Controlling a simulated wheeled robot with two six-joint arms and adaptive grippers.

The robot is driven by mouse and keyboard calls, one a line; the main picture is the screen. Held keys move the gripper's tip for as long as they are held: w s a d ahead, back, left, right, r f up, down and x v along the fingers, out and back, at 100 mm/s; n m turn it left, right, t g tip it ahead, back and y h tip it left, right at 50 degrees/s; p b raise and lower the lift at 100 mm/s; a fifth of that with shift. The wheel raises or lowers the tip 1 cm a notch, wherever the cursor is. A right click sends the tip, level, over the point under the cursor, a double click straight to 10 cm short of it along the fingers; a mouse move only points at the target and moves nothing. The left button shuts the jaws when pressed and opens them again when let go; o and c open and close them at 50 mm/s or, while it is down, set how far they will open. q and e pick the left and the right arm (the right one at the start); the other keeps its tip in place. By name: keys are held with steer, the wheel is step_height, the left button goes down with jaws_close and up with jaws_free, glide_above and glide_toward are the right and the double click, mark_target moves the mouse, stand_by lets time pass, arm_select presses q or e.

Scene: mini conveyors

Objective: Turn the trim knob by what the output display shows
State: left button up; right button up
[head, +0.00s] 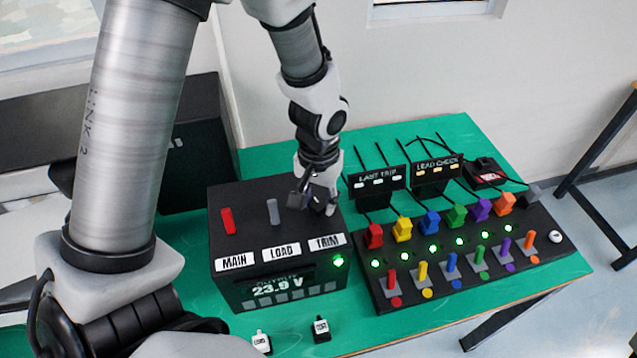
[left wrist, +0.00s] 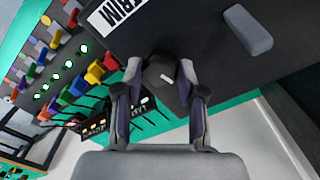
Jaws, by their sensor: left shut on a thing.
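The black supply box (head: 245,205) stands on the green table with labels MAIN, LOAD and TRIM (head: 325,242). Its output display (head: 276,287) reads 23.9 V, with small text above that I cannot read. The trim knob (left wrist: 160,70) is dark and round with a white pointer mark; it sits between the fingers in the left wrist view. My left gripper (head: 317,204) points down onto the box behind the TRIM label, shut on the knob, and mostly hides it in the head view. My right gripper is not in view.
A red lever (head: 228,221) and a grey lever (head: 273,211) stand left of the knob. A green lamp (head: 338,261) glows on the box front. To the right is a black panel (head: 470,262) with coloured switches and plugs. Two small tagged pieces (head: 321,329) (head: 261,342) lie in front.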

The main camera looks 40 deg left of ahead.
mark_target(319, 203)
arm_select(q)
steer(key=shift+m, duration=0.4)
steer(key=o, duration=1.1)
steer(key=shift+w, duration=0.1)
steer(key=shift+o, duration=0.2)
step_height(319, 203, up, 12)
